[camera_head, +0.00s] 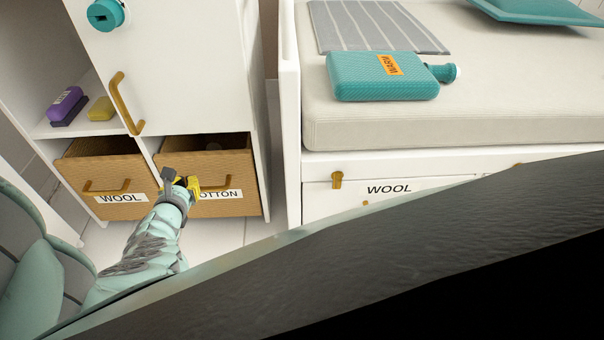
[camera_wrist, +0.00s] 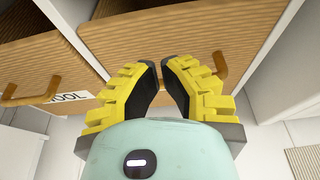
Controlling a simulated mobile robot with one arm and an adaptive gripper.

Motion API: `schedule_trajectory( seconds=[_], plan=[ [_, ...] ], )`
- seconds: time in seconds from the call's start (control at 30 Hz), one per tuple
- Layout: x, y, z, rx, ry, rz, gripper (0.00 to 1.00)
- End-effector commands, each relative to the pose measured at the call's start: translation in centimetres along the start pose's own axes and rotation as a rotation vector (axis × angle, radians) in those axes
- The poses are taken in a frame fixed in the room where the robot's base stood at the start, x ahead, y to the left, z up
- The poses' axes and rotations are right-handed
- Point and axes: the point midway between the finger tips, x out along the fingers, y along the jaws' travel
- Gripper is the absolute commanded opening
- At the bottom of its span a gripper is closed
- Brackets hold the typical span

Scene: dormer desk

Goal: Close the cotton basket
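The cotton basket (camera_head: 236,163) is a tan woven drawer with a white COTTON label (camera_head: 222,195), in the right lower bay of the white shelf unit. It stands partly pulled out, its dark inside showing from above. Its front also shows in the wrist view (camera_wrist: 190,36). My gripper (camera_head: 181,178) is at the left part of the basket's front, covering the start of the label and part of the handle. In the wrist view its yellow fingers (camera_wrist: 160,66) point at the front with a narrow gap between them and nothing seen held. Contact is unclear.
The wool basket (camera_head: 105,175) sits to the left, also partly out. A white door (camera_head: 165,60) with a brass handle is above. A bed (camera_head: 480,110) with a WOOL drawer stands right, a teal bottle (camera_head: 375,82) on it. A dark slanted surface (camera_head: 420,260) fills the foreground.

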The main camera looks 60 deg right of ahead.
Motion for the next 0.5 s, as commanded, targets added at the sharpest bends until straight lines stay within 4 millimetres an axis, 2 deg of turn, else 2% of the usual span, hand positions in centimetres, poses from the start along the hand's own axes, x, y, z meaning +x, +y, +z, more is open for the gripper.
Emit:
schedule_trajectory(
  seconds=[0.03, 0.3, 0.5],
  plan=[
    [-1.0, -0.3, 0.8, -0.003, 0.000, -0.004, 0.00],
    [-5.2, -0.1, 0.5, -0.003, 0.000, -0.001, 0.00],
    [-7.4, 0.0, 0.2, -0.001, 0.000, 0.001, 0.00]
  ],
)
